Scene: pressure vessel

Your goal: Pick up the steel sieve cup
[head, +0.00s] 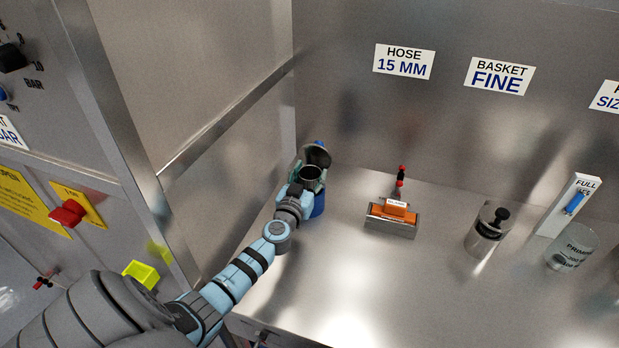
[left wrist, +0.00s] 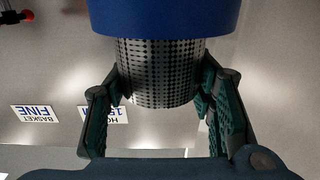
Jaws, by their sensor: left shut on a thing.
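The steel sieve cup (left wrist: 158,75) is a perforated metal cylinder in the left wrist view, between the two fingers of my left gripper (left wrist: 163,88). The gripper is shut on its sides. In the head view my left gripper (head: 306,184) is at the blue vessel (head: 318,205) near the back left corner of the bench. The vessel's blue body (left wrist: 165,15) fills the top of the left wrist view, against the cup's edge. I cannot tell whether the cup is still partly inside it. My right gripper is not in view.
An orange block in a metal holder (head: 392,218) stands right of the vessel. Further right are a steel canister with a black knob (head: 487,228) and a clear beaker (head: 571,248). A steel wall (head: 220,80) stands close on the left. The front bench is clear.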

